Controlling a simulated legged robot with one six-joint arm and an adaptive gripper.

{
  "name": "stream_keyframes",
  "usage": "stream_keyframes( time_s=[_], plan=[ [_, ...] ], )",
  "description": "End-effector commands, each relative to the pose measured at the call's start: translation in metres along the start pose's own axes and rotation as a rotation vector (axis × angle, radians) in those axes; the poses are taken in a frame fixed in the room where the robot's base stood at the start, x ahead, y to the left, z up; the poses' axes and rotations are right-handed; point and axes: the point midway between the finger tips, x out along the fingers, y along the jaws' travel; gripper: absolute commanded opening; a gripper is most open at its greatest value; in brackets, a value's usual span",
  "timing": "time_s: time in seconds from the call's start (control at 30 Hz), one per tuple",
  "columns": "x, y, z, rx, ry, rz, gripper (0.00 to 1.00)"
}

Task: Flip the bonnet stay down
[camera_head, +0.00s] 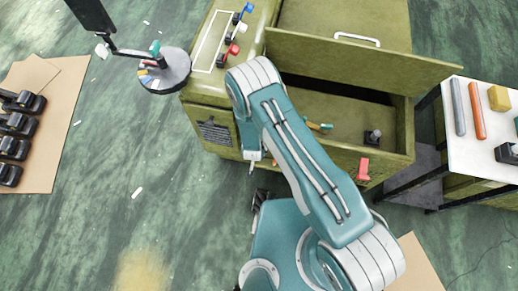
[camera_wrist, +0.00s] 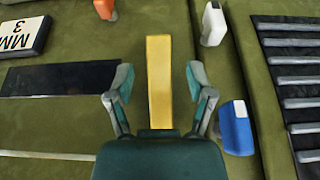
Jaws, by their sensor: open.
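A flat yellow bar (camera_wrist: 159,80) stands out against the green body in the wrist view. I take it for the bonnet stay but cannot be sure. My gripper (camera_wrist: 159,74) is open, with one finger on each side of the bar and a visible gap to both. Whether the bar lies between the fingertips or beyond them is unclear. In the head view my gripper (camera_head: 252,163) is mostly hidden by my arm at the green chassis's front left. The green bonnet panel (camera_head: 350,62), with a pale handle, sits tilted over an open compartment.
A red lever (camera_head: 363,168) projects from the chassis front. A side table (camera_head: 480,150) stands at right.

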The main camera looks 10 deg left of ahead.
Motion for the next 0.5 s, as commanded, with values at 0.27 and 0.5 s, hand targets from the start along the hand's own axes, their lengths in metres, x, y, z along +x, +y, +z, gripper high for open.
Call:
stream_keyframes(
  time_s=[0.27, 0.5],
  plan=[
    [0.03, 0.001, 0.001, 0.001, -0.002, 0.001, 0.69],
    [0.032, 0.0, 0.0, 0.001, -0.001, 0.0, 0.69]
  ],
)
